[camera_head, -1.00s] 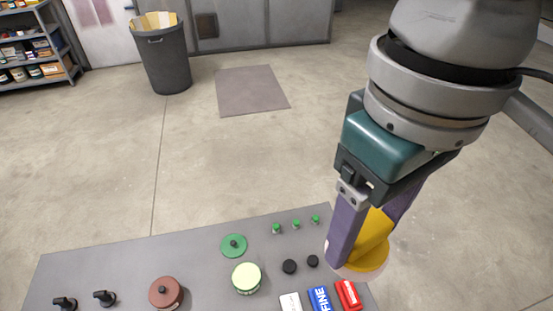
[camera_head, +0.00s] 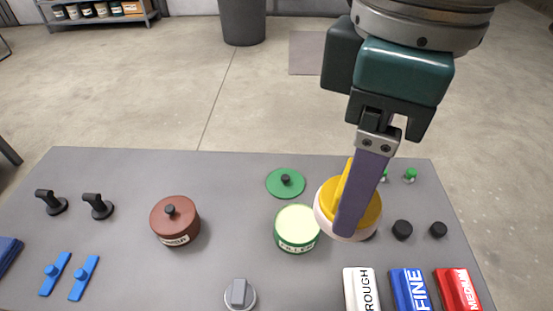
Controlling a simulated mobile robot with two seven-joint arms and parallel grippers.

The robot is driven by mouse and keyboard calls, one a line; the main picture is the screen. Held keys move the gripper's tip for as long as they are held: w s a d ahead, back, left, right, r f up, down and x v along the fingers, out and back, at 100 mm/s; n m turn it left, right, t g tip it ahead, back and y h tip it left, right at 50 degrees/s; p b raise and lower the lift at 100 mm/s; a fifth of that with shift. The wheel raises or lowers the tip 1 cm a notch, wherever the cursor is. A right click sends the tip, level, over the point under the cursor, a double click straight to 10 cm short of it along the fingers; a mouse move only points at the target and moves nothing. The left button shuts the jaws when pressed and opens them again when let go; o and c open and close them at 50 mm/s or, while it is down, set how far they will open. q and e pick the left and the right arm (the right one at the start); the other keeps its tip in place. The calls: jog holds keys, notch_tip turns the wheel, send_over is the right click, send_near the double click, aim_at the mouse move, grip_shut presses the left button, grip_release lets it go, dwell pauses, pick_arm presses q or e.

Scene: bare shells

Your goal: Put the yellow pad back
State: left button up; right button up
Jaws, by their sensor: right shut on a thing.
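The yellow pad (camera_head: 366,213) is a round yellow disc with a pale rim and an upright yellow grip. My right gripper (camera_head: 350,215) is shut on its grip, with purple fingers in front of part of it. The pad is over the right part of the grey table (camera_head: 120,175), just right of the open green filler tin (camera_head: 298,228). I cannot tell whether it touches the table. White ROUGH (camera_head: 360,288), blue FINE (camera_head: 411,290) and red MEDIUM (camera_head: 458,290) blocks lie at the front right. My left gripper is not in view.
A green lid (camera_head: 286,183) lies behind the tin. A red-brown lidded tin (camera_head: 175,221), black-handled tools (camera_head: 97,206) and blue clips (camera_head: 84,278) are at left. A grey knobbed piece (camera_head: 239,293) is at front. Black knobs (camera_head: 402,230) stand at right.

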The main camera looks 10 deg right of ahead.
jog(key=f+n+b, duration=0.1)
jog(key=f+b, duration=0.5)
jog(key=f, duration=0.4)
jog(key=w+a+f+n+b, duration=0.1)
jog(key=f+n+b, duration=0.1)
jog(key=f+b, duration=0.4)
jog(key=w+a+f+n+b, duration=0.1)
jog(key=f+b, duration=0.6)
jog(key=f, duration=0.7)
jog(key=shift+a+f, duration=0.1)
jog(key=shift+a, duration=0.1)
jog(key=shift+f+b, duration=0.8)
jog(key=shift+f, duration=1.5)
jog(key=shift+f, duration=0.1)
jog(key=o, duration=1.2)
